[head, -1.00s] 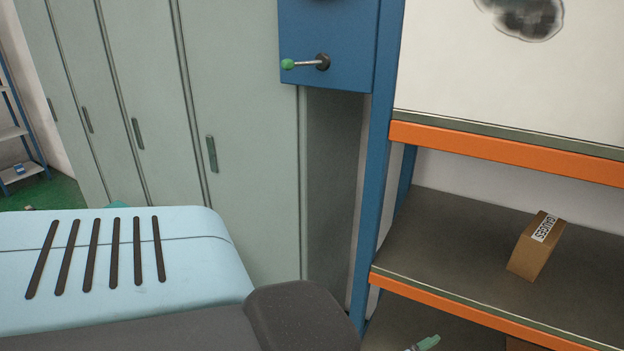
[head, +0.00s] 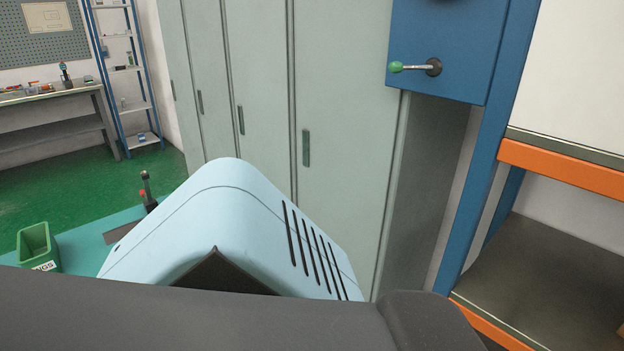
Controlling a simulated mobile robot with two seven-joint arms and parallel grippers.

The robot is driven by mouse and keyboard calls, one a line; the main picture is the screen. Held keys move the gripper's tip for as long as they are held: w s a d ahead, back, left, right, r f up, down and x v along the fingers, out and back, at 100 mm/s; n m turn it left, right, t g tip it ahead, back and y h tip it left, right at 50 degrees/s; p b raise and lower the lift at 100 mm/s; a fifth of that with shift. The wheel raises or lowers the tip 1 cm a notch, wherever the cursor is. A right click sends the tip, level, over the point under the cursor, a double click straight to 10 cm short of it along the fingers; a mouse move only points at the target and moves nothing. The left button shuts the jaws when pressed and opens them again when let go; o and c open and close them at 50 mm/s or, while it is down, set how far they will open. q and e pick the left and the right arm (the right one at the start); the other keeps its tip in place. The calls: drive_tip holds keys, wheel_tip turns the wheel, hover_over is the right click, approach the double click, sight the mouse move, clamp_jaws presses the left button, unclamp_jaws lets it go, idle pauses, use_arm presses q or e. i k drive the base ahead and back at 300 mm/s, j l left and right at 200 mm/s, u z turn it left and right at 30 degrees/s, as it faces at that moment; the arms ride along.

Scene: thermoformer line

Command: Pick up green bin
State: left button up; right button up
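A green bin (head: 37,243) with an open top stands at the far left of the head view, on a teal surface (head: 85,243). A white label on its front is partly cut off by a dark part in front, and only its last letters show. The bin's lower part is hidden. Neither of my grippers is in view, so nothing shows either of them near the bin.
A light blue slotted housing (head: 230,215) fills the middle foreground. A black tool with a red part (head: 146,191) stands on the teal surface. Grey lockers (head: 340,130), a blue-and-orange rack (head: 570,172) and a workbench (head: 50,97) stand behind. Green floor is open at left.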

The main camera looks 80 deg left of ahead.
sight(37, 248)
drive_tip(key=i+j, duration=0.1)
drive_tip(key=i, duration=0.35)
drive_tip(key=u, duration=4.45)
